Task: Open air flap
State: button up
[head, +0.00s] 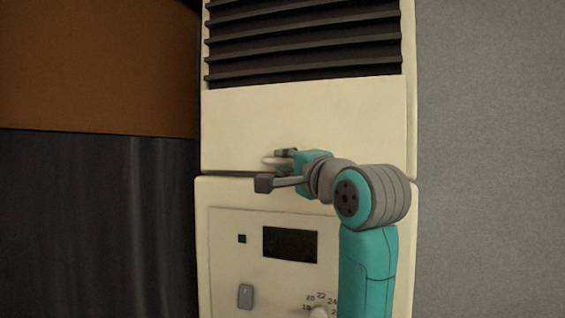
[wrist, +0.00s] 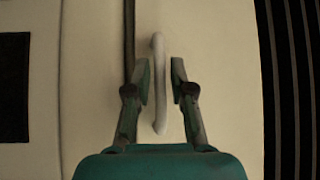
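The air flap (head: 300,110) is the cream upper panel of a tall unit, with dark slats above its plain lower part. It looks flush with the unit, above the seam to the lower panel. A pale bar handle (head: 271,161) sits near its lower edge, partly hidden by my gripper (head: 281,158) in the head view. In the wrist view the handle (wrist: 158,110) runs lengthwise between the fingers of my gripper (wrist: 160,72). The fingers are open, with a gap on each side of the handle. I cannot tell whether the tips touch the panel.
The lower panel (head: 225,270) carries a dark display (head: 290,245), a small switch (head: 245,296) and a numbered dial (head: 319,312), partly cut off. A dark surface (head: 90,230) lies left of the unit and a plain grey one (head: 490,150) right.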

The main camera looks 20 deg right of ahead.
jog(key=shift+w+a+r, duration=0.1)
jog(key=shift+w, duration=0.6)
grip_shut()
jog(key=shift+a, duration=0.1)
